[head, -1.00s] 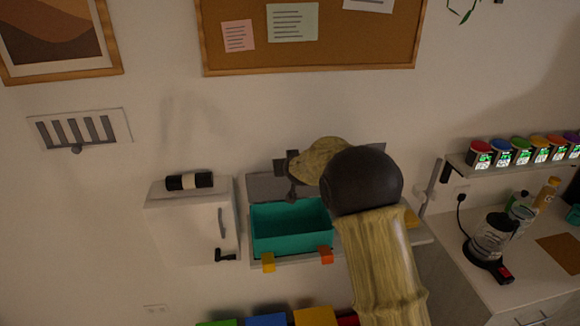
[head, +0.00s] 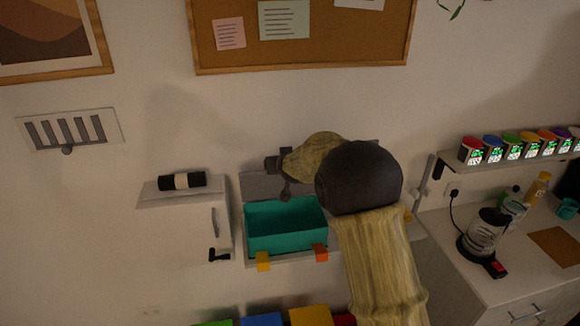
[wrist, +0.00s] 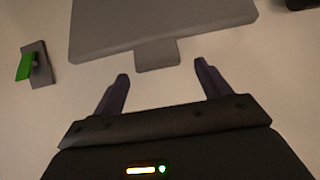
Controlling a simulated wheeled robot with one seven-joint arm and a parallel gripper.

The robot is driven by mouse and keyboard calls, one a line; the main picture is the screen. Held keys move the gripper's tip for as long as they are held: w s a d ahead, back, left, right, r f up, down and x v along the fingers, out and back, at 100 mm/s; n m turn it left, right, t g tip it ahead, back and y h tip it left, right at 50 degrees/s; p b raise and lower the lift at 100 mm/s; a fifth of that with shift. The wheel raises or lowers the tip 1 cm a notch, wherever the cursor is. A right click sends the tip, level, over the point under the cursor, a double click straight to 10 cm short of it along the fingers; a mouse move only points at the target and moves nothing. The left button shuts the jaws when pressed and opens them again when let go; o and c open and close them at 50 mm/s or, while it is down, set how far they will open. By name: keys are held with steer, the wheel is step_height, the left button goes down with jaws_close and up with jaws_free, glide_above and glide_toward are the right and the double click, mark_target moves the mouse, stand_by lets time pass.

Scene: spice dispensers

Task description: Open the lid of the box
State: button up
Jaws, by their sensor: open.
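The teal box (head: 286,232) stands on a ledge against the wall in the head view, and I can see into its open top. A flat grey panel (head: 257,187), which looks like its lid, stands upright behind it. My gripper (head: 278,178) is in front of this panel, above the back of the box. In the wrist view my gripper (wrist: 161,70) is open and empty. The grey panel (wrist: 150,25) lies beyond the fingertips, and its tab (wrist: 157,55) lines up with the gap. I cannot tell whether a finger touches it. My arm hides the panel's right part.
A white cabinet (head: 188,235) with a black roll (head: 182,181) on top stands left of the box. Orange clips (head: 263,261) sit at the box's front. A spice shelf (head: 500,160) and coffee maker (head: 484,236) are at right. A green switch (wrist: 26,66) is on the wall.

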steer(key=b+v, duration=0.2)
steer(key=v, duration=1.4)
steer(key=shift+b, duration=0.3)
steer(key=shift+w, duration=0.15)
steer(key=s+d+f+m+g+h+b, duration=0.2)
steer(key=s+d+f+g, duration=0.3)
steer(key=s+d+f, duration=0.65)
steer(key=s+d+f+g, duration=0.2)
steer(key=s+d+f, duration=0.2)
steer(key=s+f, duration=0.1)
steer(key=s+d+f+m+g+h, duration=0.1)
steer(key=s+d+f+g, duration=0.1)
steer(key=s+d+f, duration=0.3)
steer(key=s+b, duration=0.1)
steer(key=s, duration=0.2)
steer(key=shift+s, duration=0.25)
